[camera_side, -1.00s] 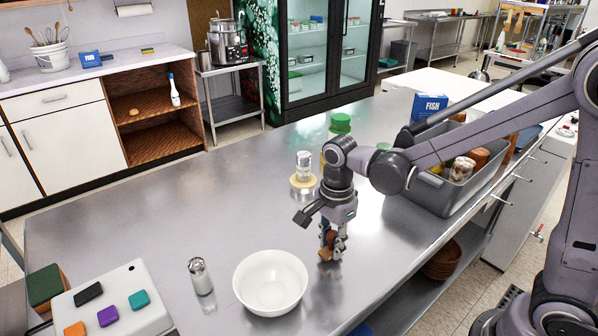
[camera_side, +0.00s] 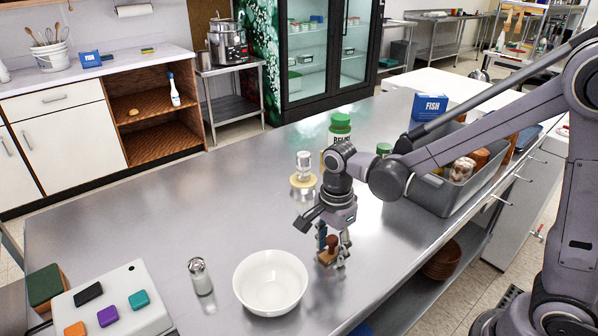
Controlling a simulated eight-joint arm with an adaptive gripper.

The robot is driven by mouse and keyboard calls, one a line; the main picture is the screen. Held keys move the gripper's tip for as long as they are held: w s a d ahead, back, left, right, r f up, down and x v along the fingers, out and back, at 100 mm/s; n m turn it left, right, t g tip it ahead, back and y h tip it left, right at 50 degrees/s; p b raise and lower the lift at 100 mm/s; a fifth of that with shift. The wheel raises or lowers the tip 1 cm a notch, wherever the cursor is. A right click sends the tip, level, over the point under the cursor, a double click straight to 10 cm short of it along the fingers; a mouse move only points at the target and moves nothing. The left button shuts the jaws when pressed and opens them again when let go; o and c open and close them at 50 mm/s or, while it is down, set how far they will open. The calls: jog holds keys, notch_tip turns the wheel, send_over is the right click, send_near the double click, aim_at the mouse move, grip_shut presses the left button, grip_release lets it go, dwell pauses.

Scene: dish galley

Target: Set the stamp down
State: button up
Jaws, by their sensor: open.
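The stamp (camera_side: 329,252), a small brown wooden piece with a rounded handle, stands on the steel table (camera_side: 190,190), right of the white bowl. My gripper (camera_side: 334,252) is open and points down at the stamp, its fingers close beside and behind it. Whether a finger still touches the stamp cannot be told at this size. The stamp's underside is hidden.
A white bowl (camera_side: 270,284) and a metal-topped shaker (camera_side: 200,276) stand to the left. A keypad-like box with coloured blocks (camera_side: 115,298) sits front left. A grey bin (camera_side: 455,187) with jars stands right. The left middle of the table is clear.

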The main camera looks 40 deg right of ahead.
aim_at(333, 237)
notch_tip(333, 237, up, 12)
jog(key=shift+f, duration=0.25)
jog(key=shift+d+r, duration=0.1)
jog(key=shift+r, duration=0.25)
jog(key=shift+s+d+n, duration=0.2)
jog(key=shift+s+n, duration=0.05)
jog(key=shift+n, duration=0.15)
jog(key=s+d+f+n+t, duration=0.1)
jog(key=s+d+n+t, duration=0.6)
jog(key=n, duration=1)
jog(key=shift+d+f, duration=0.15)
jog(key=shift+f, duration=0.15)
